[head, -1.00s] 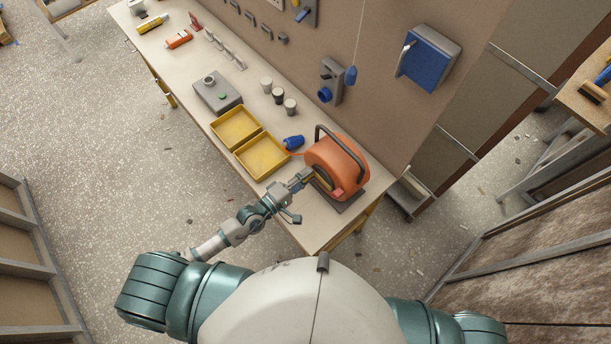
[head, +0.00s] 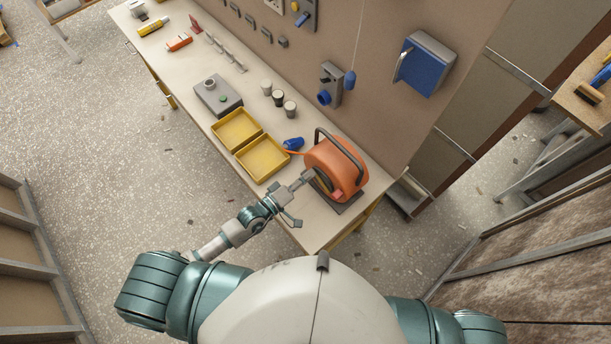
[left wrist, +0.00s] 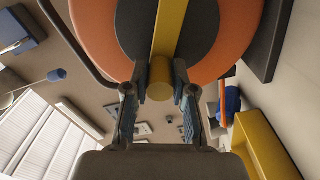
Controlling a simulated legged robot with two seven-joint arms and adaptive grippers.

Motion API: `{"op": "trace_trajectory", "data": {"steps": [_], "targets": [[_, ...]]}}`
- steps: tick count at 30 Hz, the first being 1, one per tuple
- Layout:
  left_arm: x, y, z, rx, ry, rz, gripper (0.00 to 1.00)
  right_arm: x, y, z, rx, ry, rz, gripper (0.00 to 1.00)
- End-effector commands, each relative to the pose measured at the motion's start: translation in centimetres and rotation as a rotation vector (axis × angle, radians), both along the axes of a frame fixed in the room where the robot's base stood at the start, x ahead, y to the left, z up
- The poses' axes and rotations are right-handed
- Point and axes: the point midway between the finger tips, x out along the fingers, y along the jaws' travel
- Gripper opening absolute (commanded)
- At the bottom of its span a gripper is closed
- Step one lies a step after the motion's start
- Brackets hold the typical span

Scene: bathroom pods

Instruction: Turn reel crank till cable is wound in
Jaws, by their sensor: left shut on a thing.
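The orange cable reel (head: 345,158) stands on a dark base at the near right end of the bench, with a dark carrying handle over it. In the left wrist view, its face shows an orange rim (left wrist: 240,30), a dark hub and a yellow crank arm (left wrist: 170,25) ending in a round yellow knob (left wrist: 160,78). My left gripper (head: 312,174) is at the reel's face; in the wrist view its fingers (left wrist: 160,92) are shut on the knob from both sides. A short orange cable runs from the reel towards a blue plug (head: 293,143) on the bench. My right gripper is out of view.
Two yellow trays (head: 262,158) lie left of the reel. A grey box with a green button (head: 217,96) and several cups (head: 278,97) stand farther back. A wall panel with a blue box (head: 428,65) rises behind the bench.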

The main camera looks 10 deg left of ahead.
Motion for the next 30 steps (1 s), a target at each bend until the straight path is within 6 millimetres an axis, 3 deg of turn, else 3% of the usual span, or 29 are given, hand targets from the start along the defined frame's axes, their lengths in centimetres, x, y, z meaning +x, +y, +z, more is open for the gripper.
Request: {"op": "trace_trajectory", "data": {"steps": [8, 9, 11, 12, 23, 30], "targets": [[0.1, -0.1, 0.3, -0.005, -0.005, 0.001, 0.0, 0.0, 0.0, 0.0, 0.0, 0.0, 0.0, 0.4], [0.1, -0.1, 0.3, -0.005, -0.005, 0.001, 0.32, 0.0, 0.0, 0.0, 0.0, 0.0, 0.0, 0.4], [0.1, -0.1, 0.3, -0.005, -0.005, 0.001, 0.47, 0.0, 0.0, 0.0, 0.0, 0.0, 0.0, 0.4], [0.1, -0.1, 0.2, -0.005, -0.003, 0.0, 0.49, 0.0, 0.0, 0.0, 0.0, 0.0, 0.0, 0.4], [-0.6, 0.5, 0.0, -0.002, 0.0, 0.0, 0.49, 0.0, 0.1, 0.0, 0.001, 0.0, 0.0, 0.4], [-4.3, 3.3, -0.2, 0.0, 0.005, -0.003, 0.49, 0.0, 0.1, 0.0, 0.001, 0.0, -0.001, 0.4]]}}
